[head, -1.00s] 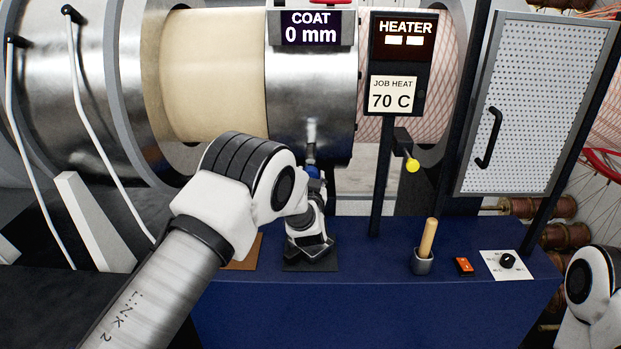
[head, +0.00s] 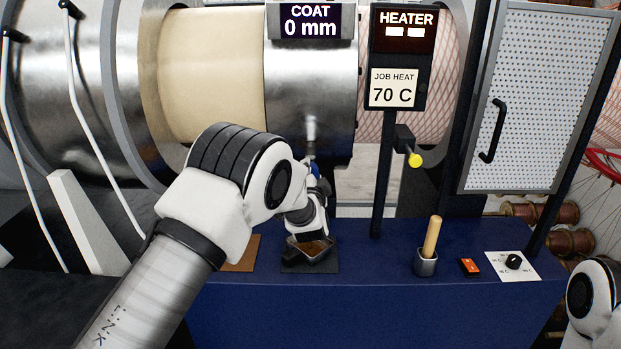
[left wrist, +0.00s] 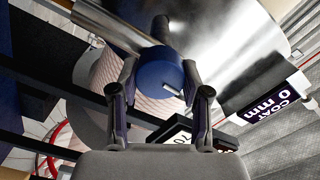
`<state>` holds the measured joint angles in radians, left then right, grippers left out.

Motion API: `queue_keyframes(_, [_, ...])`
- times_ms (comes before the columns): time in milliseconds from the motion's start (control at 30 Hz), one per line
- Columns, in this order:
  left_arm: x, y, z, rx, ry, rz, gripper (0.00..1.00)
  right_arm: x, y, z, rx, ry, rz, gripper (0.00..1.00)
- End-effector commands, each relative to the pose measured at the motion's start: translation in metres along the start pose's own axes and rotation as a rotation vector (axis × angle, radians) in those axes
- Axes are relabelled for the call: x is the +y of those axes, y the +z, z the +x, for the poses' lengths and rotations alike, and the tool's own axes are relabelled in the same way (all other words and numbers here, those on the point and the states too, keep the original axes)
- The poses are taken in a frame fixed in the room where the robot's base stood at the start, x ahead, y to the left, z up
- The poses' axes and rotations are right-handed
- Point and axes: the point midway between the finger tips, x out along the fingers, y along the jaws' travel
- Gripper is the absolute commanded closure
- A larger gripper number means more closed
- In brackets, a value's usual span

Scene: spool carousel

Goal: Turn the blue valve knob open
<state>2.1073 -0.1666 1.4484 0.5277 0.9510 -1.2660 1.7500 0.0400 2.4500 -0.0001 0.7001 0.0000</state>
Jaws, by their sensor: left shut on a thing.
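The blue valve knob (left wrist: 160,72) is a round knob on a metal stem, with a short white mark low on its face. In the left wrist view my left gripper (left wrist: 158,80) has one finger on each side of the knob and is shut on it. In the head view only a little of the blue knob (head: 316,169) shows under the steel drum, beside my left wrist, which hides most of it. The left fingers are mostly hidden there. Part of my right arm shows at the lower right edge, but its gripper is out of view.
A dark dish (head: 296,254) with brown contents sits on the blue bench (head: 380,290) below my left wrist. A cup with a wooden handle (head: 431,240), an orange switch (head: 469,267) and a black dial (head: 513,261) stand farther right. The heater post (head: 382,180) rises behind.

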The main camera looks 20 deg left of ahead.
Motion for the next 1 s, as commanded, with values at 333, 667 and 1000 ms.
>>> queue_keyframes(333, [0.0021, -0.0002, -0.0001, 0.002, 0.001, 0.328, 0.88, 0.0, 0.0, 0.0073, 0.0, 0.0, 0.0, 0.6])
queue_keyframes(667, [0.003, 0.0002, -0.0002, 0.002, 0.002, 0.594, 0.88, 0.0001, 0.0, 0.0085, 0.0, 0.0, 0.0, 0.6])
queue_keyframes(1000, [0.0038, 0.0008, -0.0003, 0.002, 0.002, 0.732, 0.88, 0.0001, 0.0, 0.0086, 0.0, 0.0, 0.0, 0.6])
